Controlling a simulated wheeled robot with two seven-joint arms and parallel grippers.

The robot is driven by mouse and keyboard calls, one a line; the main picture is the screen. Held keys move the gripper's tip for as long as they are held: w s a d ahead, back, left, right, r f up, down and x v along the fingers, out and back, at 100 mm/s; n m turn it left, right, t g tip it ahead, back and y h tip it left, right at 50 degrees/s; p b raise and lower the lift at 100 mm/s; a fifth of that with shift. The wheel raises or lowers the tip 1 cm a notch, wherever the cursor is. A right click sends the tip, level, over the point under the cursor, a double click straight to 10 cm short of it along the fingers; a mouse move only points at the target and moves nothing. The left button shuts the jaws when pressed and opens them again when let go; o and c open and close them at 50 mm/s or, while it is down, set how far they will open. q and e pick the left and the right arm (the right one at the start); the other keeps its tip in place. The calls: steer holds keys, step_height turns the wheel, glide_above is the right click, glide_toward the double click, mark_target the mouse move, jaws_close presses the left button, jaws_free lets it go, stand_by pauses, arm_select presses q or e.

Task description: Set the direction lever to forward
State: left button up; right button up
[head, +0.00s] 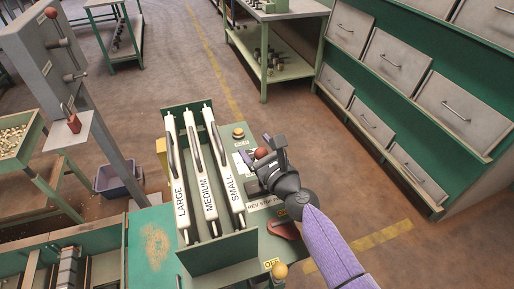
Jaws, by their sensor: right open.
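The direction lever's red ball knob (262,153) shows on the right part of the green machine, above a label plate (262,204) that reads "REV STOP" with its right end covered. My right gripper (268,150) is open, with its fingers close around the red knob. I cannot tell whether they touch it. The gripper body and my purple forearm hide the lever's shaft and the "forward" end of the label. My left gripper is not in view.
A yellow button (238,132) and an OFF knob (280,270) are nearby. A drawer cabinet (385,60) stands right, across open floor.

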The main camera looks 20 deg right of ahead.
jaws_close()
stand_by(0.3)
stand_by(1.1)
